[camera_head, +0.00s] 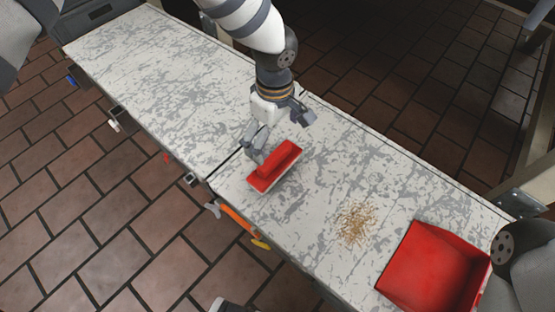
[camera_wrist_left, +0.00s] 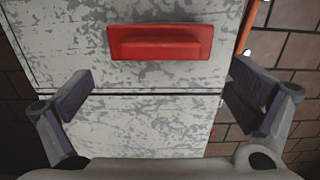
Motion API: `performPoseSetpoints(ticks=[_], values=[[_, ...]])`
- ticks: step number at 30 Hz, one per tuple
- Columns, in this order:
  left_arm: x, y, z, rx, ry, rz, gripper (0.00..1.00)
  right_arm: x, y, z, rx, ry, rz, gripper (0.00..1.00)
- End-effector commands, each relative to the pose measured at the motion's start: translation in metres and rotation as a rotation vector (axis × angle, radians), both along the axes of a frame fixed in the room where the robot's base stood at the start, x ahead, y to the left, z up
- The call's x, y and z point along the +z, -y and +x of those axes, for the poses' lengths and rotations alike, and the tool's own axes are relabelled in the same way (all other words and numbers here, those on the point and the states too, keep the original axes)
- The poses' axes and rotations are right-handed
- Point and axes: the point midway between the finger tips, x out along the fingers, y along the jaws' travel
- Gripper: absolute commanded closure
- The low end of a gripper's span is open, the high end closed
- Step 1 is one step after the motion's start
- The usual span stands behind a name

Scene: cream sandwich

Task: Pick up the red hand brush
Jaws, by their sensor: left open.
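The red hand brush (camera_head: 275,165) lies on the worn white and grey table, its raised red handle upward. In the left wrist view the brush (camera_wrist_left: 160,42) lies crosswise near the top, beyond the fingertips. My left gripper (camera_head: 280,128) is above the table, just behind the brush, and one finger overlaps the brush's edge in the head view. In the left wrist view the left gripper (camera_wrist_left: 160,92) has its fingers wide apart with nothing between them. The right gripper is in neither view.
A pile of brown crumbs (camera_head: 354,222) lies on the table right of the brush. A red open bin (camera_head: 432,268) stands at the table's right end. An orange tool (camera_head: 238,219) hangs at the front edge. The table's left part is clear.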

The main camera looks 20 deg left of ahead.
Motion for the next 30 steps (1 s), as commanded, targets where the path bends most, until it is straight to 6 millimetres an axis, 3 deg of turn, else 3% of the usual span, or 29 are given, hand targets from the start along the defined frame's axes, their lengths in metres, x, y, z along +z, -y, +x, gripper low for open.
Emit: performPoseSetpoints(ticks=[1, 7, 12, 21, 23, 27, 30], values=[[-0.017, 0.0, -0.001, 0.002, -0.005, -0.002, 0.0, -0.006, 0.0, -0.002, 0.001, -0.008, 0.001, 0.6], [-0.043, 0.0, -0.001, 0.0, -0.003, -0.002, 0.0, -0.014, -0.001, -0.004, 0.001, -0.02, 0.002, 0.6], [-0.079, -0.001, 0.0, 0.0, -0.005, -0.002, 0.0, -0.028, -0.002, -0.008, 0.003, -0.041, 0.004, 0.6], [-0.085, -0.001, 0.001, -0.001, 0.002, -0.003, 0.0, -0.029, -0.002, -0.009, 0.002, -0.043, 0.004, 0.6], [-0.085, -0.001, 0.001, -0.002, 0.002, -0.003, 0.09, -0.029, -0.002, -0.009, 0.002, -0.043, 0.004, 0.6], [-0.086, -0.001, 0.001, -0.002, 0.001, -0.003, 0.41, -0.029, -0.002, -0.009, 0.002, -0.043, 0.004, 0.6], [-0.085, -0.001, 0.001, -0.002, 0.002, -0.003, 0.41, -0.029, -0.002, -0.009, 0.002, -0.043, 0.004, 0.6]])
